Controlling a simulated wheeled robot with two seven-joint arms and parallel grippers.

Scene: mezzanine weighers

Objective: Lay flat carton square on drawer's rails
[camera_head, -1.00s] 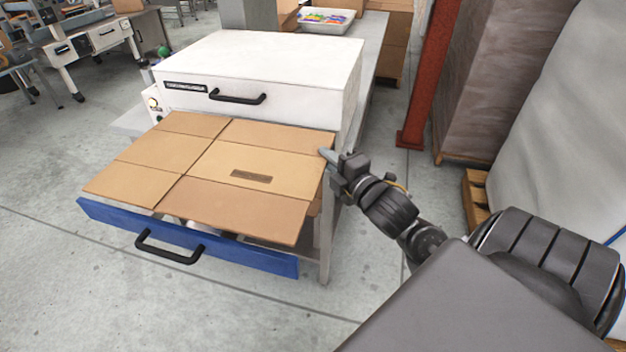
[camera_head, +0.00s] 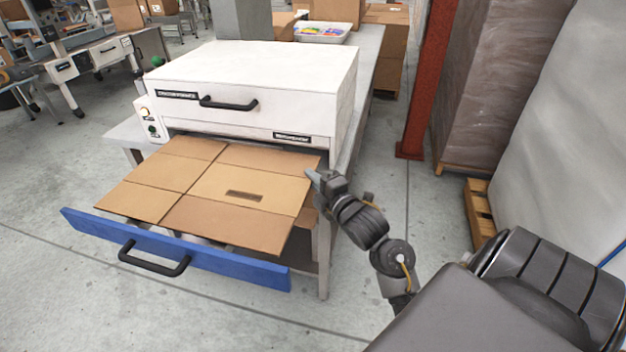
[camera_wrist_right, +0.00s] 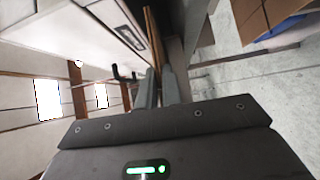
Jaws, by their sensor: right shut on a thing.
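The flat carton (camera_head: 248,190), brown with crease lines and a dark slot, lies level over the open drawer in the head view. The drawer has a blue front (camera_head: 185,252) with a black handle (camera_head: 153,260). Short bits of the drawer's rails (camera_head: 211,243) show between the carton's front edge and the blue front; the rest is hidden under the carton. I cannot tell whether the carton touches the rails. My right gripper (camera_head: 313,178) is shut on the carton's right edge, near its back corner. In the right wrist view the fingers (camera_wrist_right: 160,88) pinch the thin edge. My left gripper is not in view.
A white machine housing (camera_head: 255,90) with a black handle stands right behind the carton, above the drawer. A red post (camera_head: 430,80) and a wrapped stack (camera_head: 495,85) stand to the right. A tray of colourful items (camera_head: 321,32) sits behind. The floor in front is clear.

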